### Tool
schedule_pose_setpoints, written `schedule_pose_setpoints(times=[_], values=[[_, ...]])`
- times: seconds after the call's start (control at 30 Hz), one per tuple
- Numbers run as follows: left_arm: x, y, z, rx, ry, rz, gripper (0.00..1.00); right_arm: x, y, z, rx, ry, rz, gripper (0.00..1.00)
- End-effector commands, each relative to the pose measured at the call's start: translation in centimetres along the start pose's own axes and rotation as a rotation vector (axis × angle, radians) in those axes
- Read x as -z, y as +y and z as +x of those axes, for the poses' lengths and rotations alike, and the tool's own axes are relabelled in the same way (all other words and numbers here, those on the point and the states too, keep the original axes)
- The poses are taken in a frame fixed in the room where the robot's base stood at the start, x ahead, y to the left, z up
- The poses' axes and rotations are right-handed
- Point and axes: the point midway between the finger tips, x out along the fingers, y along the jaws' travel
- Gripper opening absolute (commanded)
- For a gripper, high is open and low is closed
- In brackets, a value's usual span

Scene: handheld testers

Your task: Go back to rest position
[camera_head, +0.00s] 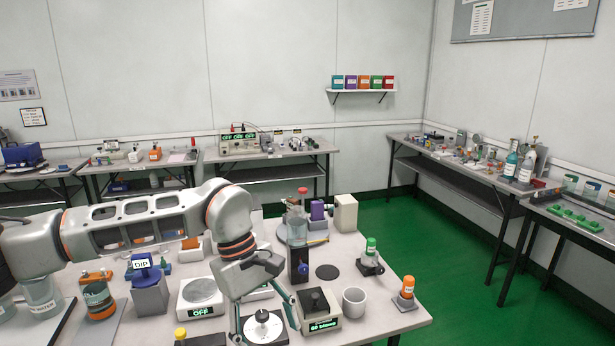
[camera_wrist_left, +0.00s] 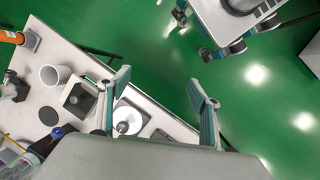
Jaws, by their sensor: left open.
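My left arm comes in from the left in the head view, stretched over the front table (camera_head: 385,322). My left gripper (camera_head: 267,328) points down at the table's front part. Its two fingers are spread, with a white round dial device (camera_head: 263,327) showing between and below them. In the left wrist view the gripper (camera_wrist_left: 159,77) is open and nothing is between its fingers. The dial device (camera_wrist_left: 127,121) and the table edge show beneath it, with green floor beyond. Whether the fingers touch anything on the table cannot be told. My right gripper is not in view.
Close to the gripper stand a black-topped tester (camera_head: 318,309), a white cup (camera_head: 354,302) and a scale reading OFF (camera_head: 200,296). A blue DIP device (camera_head: 146,270) sits under the forearm. A glass bottle (camera_head: 297,228) stands behind. Green floor (camera_head: 440,255) is free to the right.

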Motion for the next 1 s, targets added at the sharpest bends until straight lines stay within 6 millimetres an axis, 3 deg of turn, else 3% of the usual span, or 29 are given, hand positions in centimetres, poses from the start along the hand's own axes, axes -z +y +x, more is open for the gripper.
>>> schedule_pose_setpoints(times=[0.1,0.23,0.4,0.53,0.63,0.77,0.87,1.0], values=[[-5.0,1.1,3.4,-0.044,-0.182,-0.044,0.63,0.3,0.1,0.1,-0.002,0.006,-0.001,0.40],[-11.3,2.5,6.0,-0.100,-0.433,-0.145,0.63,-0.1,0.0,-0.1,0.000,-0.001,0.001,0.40],[-18.4,4.5,6.4,-0.153,-0.784,-0.341,0.63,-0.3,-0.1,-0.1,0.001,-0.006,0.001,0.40],[-21.9,6.0,5.0,-0.171,-1.053,-0.528,0.63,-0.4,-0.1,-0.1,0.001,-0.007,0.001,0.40],[-23.1,7.2,3.4,-0.171,-1.260,-0.692,0.63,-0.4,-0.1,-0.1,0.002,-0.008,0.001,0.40],[-22.5,8.6,1.4,-0.152,-1.525,-0.930,0.63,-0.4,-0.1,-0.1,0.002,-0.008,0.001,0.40],[-20.5,9.3,0.3,-0.124,-1.724,-1.127,0.63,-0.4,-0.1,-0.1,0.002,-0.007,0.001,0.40],[-15.9,9.3,0.2,-0.065,-1.995,-1.421,0.63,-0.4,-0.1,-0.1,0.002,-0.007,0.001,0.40]])
